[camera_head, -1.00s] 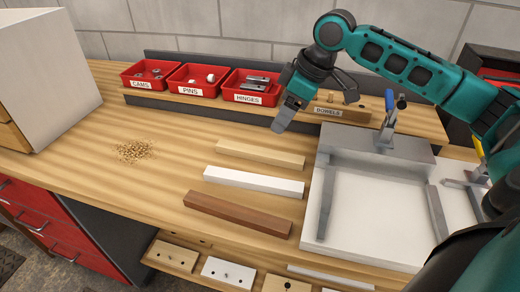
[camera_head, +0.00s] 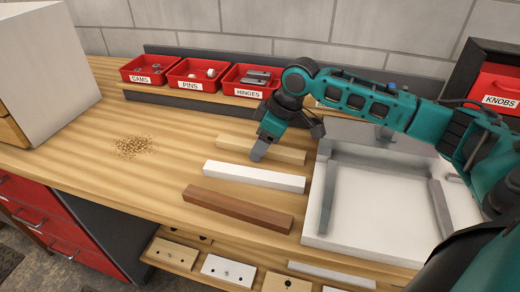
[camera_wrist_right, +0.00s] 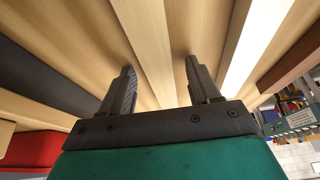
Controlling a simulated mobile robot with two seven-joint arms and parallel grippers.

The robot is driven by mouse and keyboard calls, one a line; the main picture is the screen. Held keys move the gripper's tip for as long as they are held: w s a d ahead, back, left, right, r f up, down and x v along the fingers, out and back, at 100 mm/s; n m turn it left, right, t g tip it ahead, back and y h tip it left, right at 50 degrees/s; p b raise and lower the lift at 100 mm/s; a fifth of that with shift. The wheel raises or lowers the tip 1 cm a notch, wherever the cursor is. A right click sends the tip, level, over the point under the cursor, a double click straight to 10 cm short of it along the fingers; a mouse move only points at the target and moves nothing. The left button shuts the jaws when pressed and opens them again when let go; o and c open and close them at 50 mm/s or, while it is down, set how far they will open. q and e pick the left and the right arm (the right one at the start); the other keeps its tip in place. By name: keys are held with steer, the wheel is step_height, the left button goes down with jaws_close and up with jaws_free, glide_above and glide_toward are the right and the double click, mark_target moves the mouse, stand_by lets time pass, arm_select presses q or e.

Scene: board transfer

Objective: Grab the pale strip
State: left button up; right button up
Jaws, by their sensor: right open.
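The pale wood strip (camera_head: 285,155) lies on the bench behind a white strip (camera_head: 285,181) and a brown strip (camera_head: 237,208). My right gripper (camera_head: 258,150) is open over the pale strip and hides part of it in the head view. In the right wrist view the pale strip (camera_wrist_right: 148,40) runs lengthwise between the two open fingers (camera_wrist_right: 160,78), with nothing gripped. I cannot tell exactly how high the fingertips are. The white strip shows to their right (camera_wrist_right: 260,42). My left gripper is out of view.
Red bins of cams (camera_head: 147,69), pins (camera_head: 194,75) and hinges (camera_head: 249,81) stand on a raised rear shelf. A pale tray-like fixture (camera_head: 385,195) with grey bars lies right of the strips. Wood pellets (camera_head: 133,147) lie left.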

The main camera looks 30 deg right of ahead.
steer(key=shift+r, duration=0.1)
jaws_close()
stand_by(0.4)
